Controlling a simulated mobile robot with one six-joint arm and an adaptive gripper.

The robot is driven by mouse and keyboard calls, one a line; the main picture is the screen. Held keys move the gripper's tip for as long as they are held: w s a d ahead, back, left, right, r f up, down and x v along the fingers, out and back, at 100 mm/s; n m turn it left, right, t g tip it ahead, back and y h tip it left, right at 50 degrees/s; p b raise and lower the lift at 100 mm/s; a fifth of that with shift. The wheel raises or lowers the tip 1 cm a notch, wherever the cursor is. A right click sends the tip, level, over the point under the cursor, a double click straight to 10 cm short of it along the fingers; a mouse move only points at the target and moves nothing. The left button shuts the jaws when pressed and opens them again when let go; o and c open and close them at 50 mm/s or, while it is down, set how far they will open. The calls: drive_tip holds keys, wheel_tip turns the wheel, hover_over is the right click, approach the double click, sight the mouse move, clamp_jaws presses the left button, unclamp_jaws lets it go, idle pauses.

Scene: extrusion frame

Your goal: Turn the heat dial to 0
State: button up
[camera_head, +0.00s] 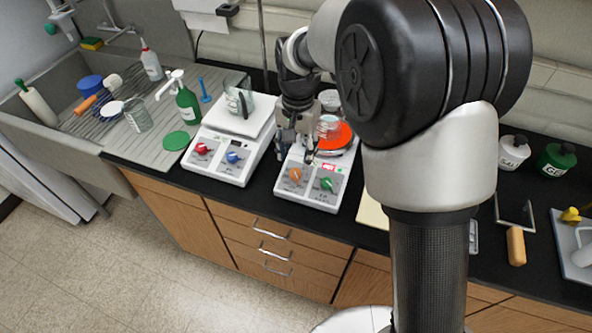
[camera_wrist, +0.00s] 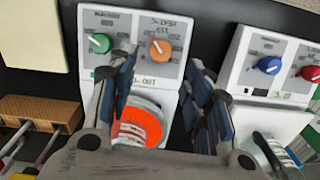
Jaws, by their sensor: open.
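The hot plate with the orange-red top (camera_head: 335,138) stands on the black counter. Its front panel has an orange dial (camera_head: 295,174) on the left and a green dial (camera_head: 326,184) on the right. In the wrist view, which is upside down, the orange dial (camera_wrist: 160,47), with lettering resembling "HEAT", lies beyond and between my fingertips; the green dial (camera_wrist: 99,43) is to its left. My gripper (camera_head: 298,148) is open and empty above the panel. Its fingers (camera_wrist: 161,68) look apart from the dial. The dial's exact setting is too small to read.
A second white device (camera_head: 236,160) with red (camera_head: 201,149) and blue (camera_head: 233,157) dials stands close on the left. A glass vessel (camera_head: 329,127) is on the hot plate. A green bottle (camera_head: 188,105) and the sink are farther left. A wooden-handled tool (camera_head: 516,246) lies right.

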sight(296, 170)
wheel_tip(296, 170, down, 7)
drive_tip(key=shift+w+f+b, duration=0.1)
drive_tip(key=shift+b, duration=0.6)
drive_tip(key=shift+c, duration=0.5)
drive_tip(key=c, duration=1)
